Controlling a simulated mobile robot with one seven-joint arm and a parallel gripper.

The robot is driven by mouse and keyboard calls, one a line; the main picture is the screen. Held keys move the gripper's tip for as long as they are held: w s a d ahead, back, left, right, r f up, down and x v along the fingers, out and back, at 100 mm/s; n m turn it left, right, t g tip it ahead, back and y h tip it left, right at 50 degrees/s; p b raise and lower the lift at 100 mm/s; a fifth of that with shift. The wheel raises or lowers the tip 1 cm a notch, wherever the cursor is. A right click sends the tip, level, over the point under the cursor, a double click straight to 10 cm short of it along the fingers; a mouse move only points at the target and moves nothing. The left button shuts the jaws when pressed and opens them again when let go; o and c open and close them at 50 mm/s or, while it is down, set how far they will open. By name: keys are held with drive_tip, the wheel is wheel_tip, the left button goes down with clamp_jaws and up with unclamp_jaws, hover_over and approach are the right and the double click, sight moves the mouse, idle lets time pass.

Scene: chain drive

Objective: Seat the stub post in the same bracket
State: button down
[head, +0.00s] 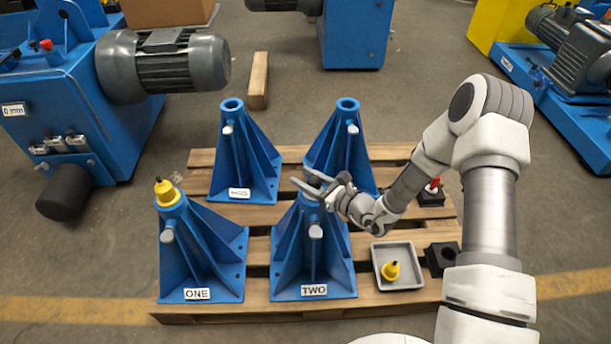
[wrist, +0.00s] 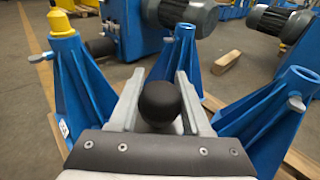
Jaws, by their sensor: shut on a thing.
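My gripper (head: 304,184) is at the top of the bracket TWO (head: 312,258), a blue stand at the front right of the group. In the wrist view its fingers (wrist: 173,72) are closed around a piece with a round black knob (wrist: 159,101). The knob hides its shank, and I cannot tell whether it is in the bracket's socket. Bracket ONE (head: 200,255) at front left carries a yellow-headed post (head: 166,192), also in the wrist view (wrist: 60,23). The back left bracket (head: 240,160) and back right bracket (head: 335,145) have open tops.
A grey tray (head: 398,284) holding a yellow-topped piece (head: 391,270) lies right of bracket TWO. Beside it are an empty-looking black block (head: 442,258) and another block with a red-topped piece (head: 433,186). All stand on a wooden pallet (head: 250,310).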

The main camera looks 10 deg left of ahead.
drive_tip(key=shift+c, duration=1.4)
unclamp_jaws()
drive_tip(key=shift+d+f, duration=0.1)
drive_tip(key=shift+f, duration=0.15)
drive_tip(key=p+v, duration=0.5)
drive_tip(key=v, duration=1.2)
drive_tip(key=shift+s+r, duration=0.1)
drive_tip(key=shift+r, duration=0.15)
